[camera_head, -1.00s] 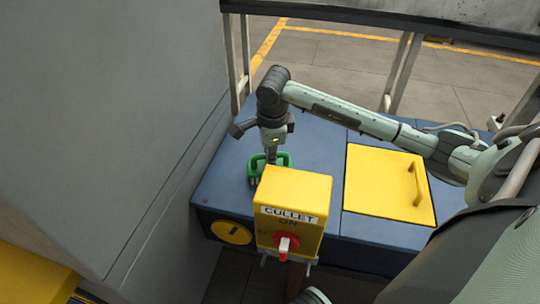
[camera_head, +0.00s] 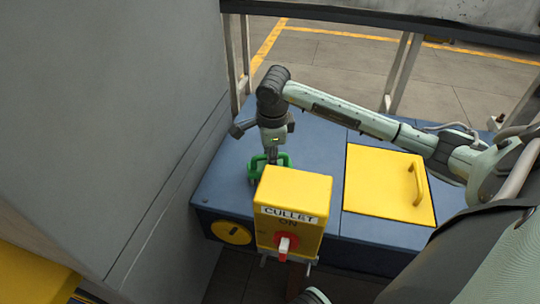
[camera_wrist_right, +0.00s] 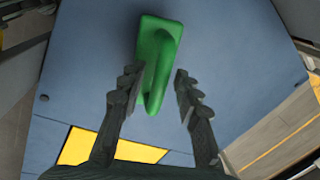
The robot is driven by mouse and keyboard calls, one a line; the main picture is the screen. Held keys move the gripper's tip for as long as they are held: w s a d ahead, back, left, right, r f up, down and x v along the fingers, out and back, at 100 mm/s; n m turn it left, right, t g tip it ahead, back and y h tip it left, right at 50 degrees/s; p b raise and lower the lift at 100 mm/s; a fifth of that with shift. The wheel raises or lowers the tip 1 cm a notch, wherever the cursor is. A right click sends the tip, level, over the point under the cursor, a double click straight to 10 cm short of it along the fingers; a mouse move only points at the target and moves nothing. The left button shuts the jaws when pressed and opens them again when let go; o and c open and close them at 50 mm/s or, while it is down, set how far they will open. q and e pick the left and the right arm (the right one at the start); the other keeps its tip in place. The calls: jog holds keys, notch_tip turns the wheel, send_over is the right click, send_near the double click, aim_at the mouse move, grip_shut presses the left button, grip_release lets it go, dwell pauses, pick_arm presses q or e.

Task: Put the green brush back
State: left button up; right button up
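The green brush (camera_head: 284,160) lies on the dark blue top of the cabinet, behind the yellow switch box, which hides part of it. In the right wrist view the green brush (camera_wrist_right: 158,38) shows its block and a raised handle. My right gripper (camera_head: 271,157) points down over the brush. In the wrist view my right gripper (camera_wrist_right: 156,82) is open, with the handle between its fingers. The handle is close to the left finger and apart from the right one; contact with the left finger cannot be told. My left gripper is not in view.
A yellow lid (camera_head: 385,190) with a handle is set in the blue cabinet top (camera_head: 318,160). A grey wall (camera_head: 110,110) rises close on the left.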

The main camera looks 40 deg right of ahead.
notch_tip(320, 180, up, 12)
jog(key=s+a, duration=0.1)
jog(key=s, duration=0.1)
jog(key=shift+s+f, duration=0.1)
jog(key=shift+f, duration=0.05)
dwell(0.5)
